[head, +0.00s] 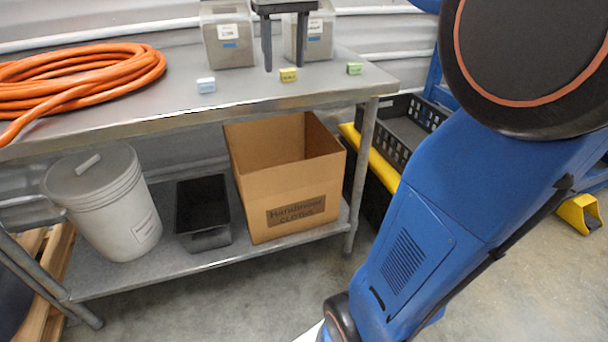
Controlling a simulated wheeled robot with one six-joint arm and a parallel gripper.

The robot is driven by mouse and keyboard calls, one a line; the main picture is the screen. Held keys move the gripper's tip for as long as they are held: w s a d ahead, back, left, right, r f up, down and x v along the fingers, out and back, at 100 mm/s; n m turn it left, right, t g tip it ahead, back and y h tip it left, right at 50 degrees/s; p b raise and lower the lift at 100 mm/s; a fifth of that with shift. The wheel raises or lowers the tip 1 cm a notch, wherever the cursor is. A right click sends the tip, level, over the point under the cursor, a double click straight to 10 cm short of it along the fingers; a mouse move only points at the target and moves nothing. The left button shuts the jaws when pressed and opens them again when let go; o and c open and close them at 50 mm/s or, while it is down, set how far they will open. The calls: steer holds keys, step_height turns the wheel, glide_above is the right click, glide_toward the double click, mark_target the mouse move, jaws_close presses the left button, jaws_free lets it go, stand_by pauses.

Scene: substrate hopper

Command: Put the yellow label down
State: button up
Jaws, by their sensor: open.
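The yellow label (288,75) is a small block with dark marking. It appears to rest on the metal table (215,98) near its front edge, between a white-blue label (206,85) on the left and a green label (354,69) on the right. My gripper (284,69) comes down from the top edge, with its two dark fingers apart. The yellow label shows just below and between the fingertips, and neither finger visibly grips it. The exact gap in depth cannot be told.
Two clear bins (228,45) stand behind; my gripper partly covers the right one (322,40). An orange hose coil (95,75) lies at left. Below are a lidded bucket (105,205), black tub (203,238) and cardboard box (300,190). Black crates (405,125) stand right of the table.

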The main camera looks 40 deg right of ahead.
steer(key=s+a+f+n+t, duration=0.1)
steer(key=s+a+f, duration=0.3)
steer(key=s+f, duration=0.6)
steer(key=s+a+f+n+t, duration=0.1)
steer(key=s+a+f, duration=0.4)
steer(key=s+f, duration=0.5)
step_height(320, 180, down, 4)
steer(key=shift+s+f+t, duration=0.2)
steer(key=shift+s+t, duration=0.15)
steer(key=shift+t, duration=0.25)
